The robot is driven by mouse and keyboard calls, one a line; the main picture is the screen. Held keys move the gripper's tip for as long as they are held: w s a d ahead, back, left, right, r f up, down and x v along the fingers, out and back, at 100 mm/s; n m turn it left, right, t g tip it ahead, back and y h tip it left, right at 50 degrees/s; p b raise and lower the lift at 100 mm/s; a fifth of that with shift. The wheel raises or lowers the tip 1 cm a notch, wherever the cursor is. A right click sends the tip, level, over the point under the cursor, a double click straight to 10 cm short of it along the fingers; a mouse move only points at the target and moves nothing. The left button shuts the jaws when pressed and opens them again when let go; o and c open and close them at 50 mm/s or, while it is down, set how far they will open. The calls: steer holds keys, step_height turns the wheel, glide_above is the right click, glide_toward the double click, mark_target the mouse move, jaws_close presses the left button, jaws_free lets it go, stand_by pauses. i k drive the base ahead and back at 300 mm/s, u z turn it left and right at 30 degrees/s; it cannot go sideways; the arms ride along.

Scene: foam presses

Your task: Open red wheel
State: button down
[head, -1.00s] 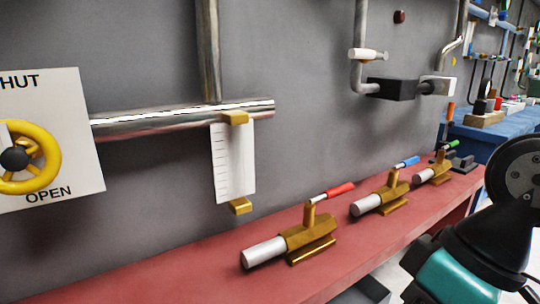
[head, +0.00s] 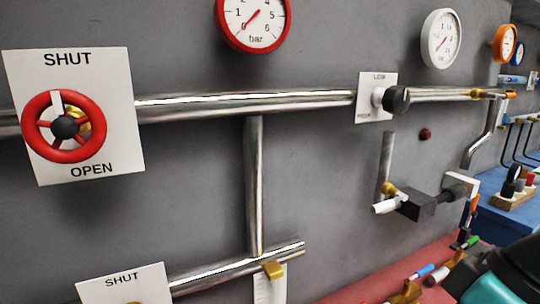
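The red wheel (head: 63,155) is at the left of the head view, mounted in front of a white plate (head: 122,110) on the wall. The plate reads SHUT above the wheel and OPEN below it. The wheel has a dark hub, and a white mark on its upper rim points up towards SHUT. My gripper is not in view. Only a dark and teal part of my arm shows at the lower right, well away from the wheel.
A steel pipe (head: 245,104) runs right from the wheel's plate. A red-rimmed gauge (head: 268,20) and a white gauge (head: 440,38) are above it. A second SHUT plate (head: 125,280) is at the bottom left. Small valves stand on the red bench (head: 400,268).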

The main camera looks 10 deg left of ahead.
mark_target(65, 127)
steer(key=u, duration=0.8)
steer(key=k, duration=1.1)
steer(key=u, duration=1.3)
steer(key=i, duration=0.5)
steer(key=u, duration=0.05)
